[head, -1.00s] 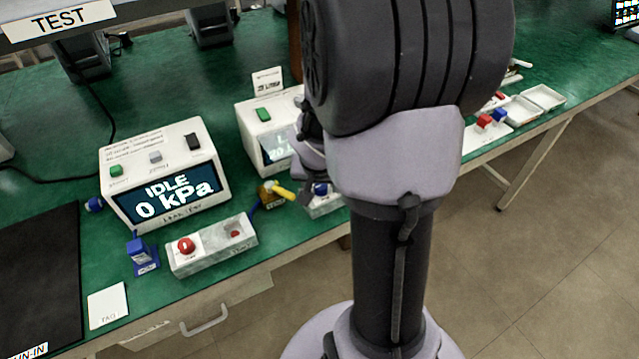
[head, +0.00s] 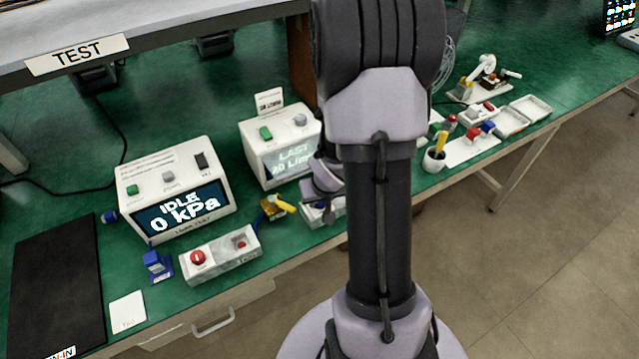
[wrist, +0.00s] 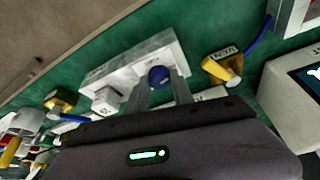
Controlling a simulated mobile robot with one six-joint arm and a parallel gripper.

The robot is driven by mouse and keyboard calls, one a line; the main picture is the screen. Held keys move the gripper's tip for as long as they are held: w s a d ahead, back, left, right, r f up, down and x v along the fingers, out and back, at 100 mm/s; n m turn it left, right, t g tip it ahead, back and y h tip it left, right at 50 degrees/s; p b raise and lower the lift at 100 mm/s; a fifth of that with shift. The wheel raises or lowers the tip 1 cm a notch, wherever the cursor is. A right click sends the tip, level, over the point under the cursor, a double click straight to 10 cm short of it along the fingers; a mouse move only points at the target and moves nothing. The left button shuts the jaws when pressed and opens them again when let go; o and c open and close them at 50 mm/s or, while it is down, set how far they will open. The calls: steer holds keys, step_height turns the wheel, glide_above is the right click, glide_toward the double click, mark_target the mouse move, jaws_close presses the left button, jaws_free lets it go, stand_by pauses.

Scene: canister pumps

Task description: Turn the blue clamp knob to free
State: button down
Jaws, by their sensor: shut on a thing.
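The blue clamp knob (wrist: 158,74) sits on a pale grey block (wrist: 120,72) in the wrist view. My gripper (wrist: 160,82) has one finger on each side of the knob and is shut on it. The knob's turn angle cannot be read. In the head view, the block (head: 326,214) shows partly beside my arm, and my wrist hides the knob.
A yellow-handled valve (head: 277,207) stands just left of the block. A grey box with a red button (head: 220,255) and a tester reading IDLE 0 kPa (head: 176,190) are farther left. Another instrument (head: 280,145) stands behind. A cup (head: 433,160) and trays (head: 525,115) are to the right.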

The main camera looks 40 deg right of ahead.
steer(key=n+p, duration=0.1)
steer(key=p, duration=0.1)
steer(key=r+n+y+p, duration=0.1)
steer(key=p, duration=0.2)
steer(key=shift+d+n+p, duration=0.1)
steer(key=shift+n+p, duration=0.2)
steer(key=shift+n, duration=0.1)
steer(key=n+p, duration=0.2)
steer(key=p, duration=0.1)
steer(key=n+y+p, duration=0.1)
steer(key=n+p, duration=0.1)
steer(key=p, duration=0.2)
steer(key=shift+d+t+y+p, duration=0.1)
steer(key=shift+t+y+p, duration=0.2)
steer(key=n+p, duration=0.1)
steer(key=p, duration=0.1)
steer(key=n+p, duration=0.1)
steer(key=shift+d+f+y+p, duration=0.1)
steer(key=shift+f+y+p, duration=0.15)
steer(key=shift+y+p, duration=0.15)
steer(key=shift+n+p, duration=0.35)
steer(key=shift+n, duration=0.05)
steer(key=shift+f, duration=0.2)
steer(key=c, duration=1.1)
jaws_free()
steer(key=shift+r, duration=0.1)
